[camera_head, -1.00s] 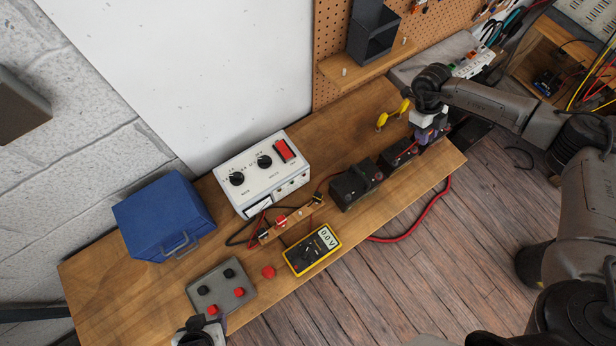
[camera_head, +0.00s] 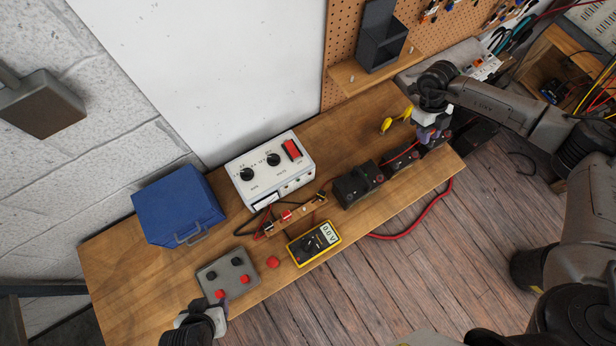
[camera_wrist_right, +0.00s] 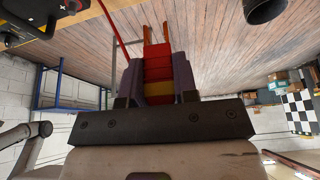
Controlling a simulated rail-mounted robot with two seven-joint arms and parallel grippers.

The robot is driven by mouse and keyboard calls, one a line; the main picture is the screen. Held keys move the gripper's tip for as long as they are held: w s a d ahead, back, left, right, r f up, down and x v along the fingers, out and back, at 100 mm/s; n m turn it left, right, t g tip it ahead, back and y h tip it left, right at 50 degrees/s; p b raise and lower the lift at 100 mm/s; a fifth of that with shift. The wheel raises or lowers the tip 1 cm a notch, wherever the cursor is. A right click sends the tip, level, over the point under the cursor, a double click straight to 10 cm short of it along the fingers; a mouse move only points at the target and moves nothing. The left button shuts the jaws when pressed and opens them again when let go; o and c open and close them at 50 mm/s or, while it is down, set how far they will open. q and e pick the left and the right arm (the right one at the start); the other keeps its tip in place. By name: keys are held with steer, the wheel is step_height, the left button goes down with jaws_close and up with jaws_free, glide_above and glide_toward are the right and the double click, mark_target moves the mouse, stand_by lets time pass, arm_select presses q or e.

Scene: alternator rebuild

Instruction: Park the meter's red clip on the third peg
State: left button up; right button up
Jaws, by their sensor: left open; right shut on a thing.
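The yellow meter (camera_head: 314,243) lies on the bench, its display reading 0.0 V. A wooden peg strip (camera_head: 296,215) stands behind it with red and dark clips on it; I cannot tell the separate pegs clearly. My right gripper (camera_head: 431,136) is over the far right end of the bench, by the dark blocks. In the right wrist view its fingers (camera_wrist_right: 158,80) are shut on a red clip (camera_wrist_right: 158,66) with a yellow band below. My left gripper (camera_head: 220,308) is open at the front left edge, close to a grey terminal box (camera_head: 229,273).
A white power supply (camera_head: 270,170) and a blue case (camera_head: 178,204) stand at the back. Dark blocks (camera_head: 357,186) line the right half. A red cable (camera_head: 420,222) loops over the front edge. A red knob (camera_head: 272,262) sits left of the meter. The front left bench is partly clear.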

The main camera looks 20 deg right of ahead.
steer(key=s+a+m+t+y+p, duration=0.15)
steer(key=a+m+p, duration=0.45)
steer(key=a, duration=1.3)
steer(key=a+m+y+p, duration=0.3)
steer(key=a+m+p, duration=0.3)
steer(key=a, duration=1.2)
steer(key=b, duration=0.8)
glide_above(304, 208)
steer(key=shift+n+h, duration=0.25)
steer(key=shift+n, duration=0.15)
step_height(304, 208, down, 12)
steer(key=shift+s+f, duration=0.1)
steer(key=shift+f, duration=0.1)
steer(key=shift+f+b, duration=0.45)
steer(key=shift+f, duration=0.4)
steer(key=shift+f, duration=0.1)
steer(key=shift+f, duration=0.1)
steer(key=shift+f+b, duration=0.75)
steer(key=shift+f, duration=0.25)
